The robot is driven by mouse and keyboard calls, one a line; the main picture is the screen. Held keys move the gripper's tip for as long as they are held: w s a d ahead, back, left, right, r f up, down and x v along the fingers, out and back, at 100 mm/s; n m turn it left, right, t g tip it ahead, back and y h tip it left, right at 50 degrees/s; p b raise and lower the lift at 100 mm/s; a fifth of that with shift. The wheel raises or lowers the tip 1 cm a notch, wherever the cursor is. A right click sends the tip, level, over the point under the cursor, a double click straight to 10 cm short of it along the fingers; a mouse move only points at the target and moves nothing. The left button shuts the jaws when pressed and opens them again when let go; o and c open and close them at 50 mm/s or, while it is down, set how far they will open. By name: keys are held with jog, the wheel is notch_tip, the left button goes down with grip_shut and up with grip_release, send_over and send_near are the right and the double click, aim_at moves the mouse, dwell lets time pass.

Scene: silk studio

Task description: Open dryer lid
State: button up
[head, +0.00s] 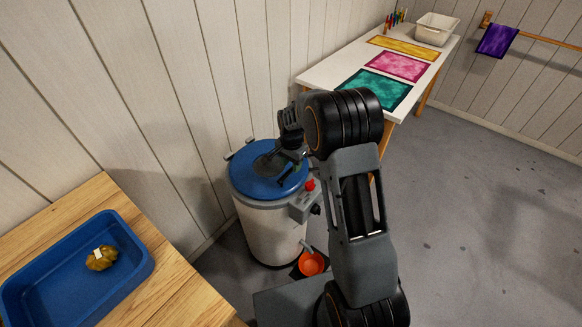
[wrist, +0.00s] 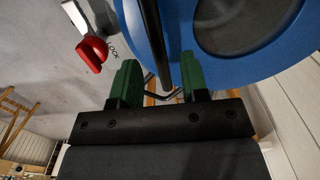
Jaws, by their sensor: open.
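The dryer (head: 268,228) is a white drum against the wall in the head view. Its blue lid (head: 243,180), with a dark round centre, lies down on the drum and looks shut; the lid also fills the upper right of the wrist view (wrist: 180,45). My gripper (head: 291,171) is over the lid's front right edge. In the wrist view its green fingers (wrist: 158,82) are open, with a dark bar (wrist: 153,45), apparently the lid's handle, running between them. Contact cannot be told. A red latch (wrist: 92,50) beside the word LOCK is left of the fingers.
A wooden table with a blue tray (head: 135,285) holding a brown bundle (head: 101,258) stands at left. An orange bowl (head: 311,263) is on the floor by the dryer. A white table (head: 325,74) with coloured cloths stands behind. Floor at right is clear.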

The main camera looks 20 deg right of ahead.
jog(key=shift+f, duration=0.9)
jog(key=shift+c, duration=0.2)
grip_shut()
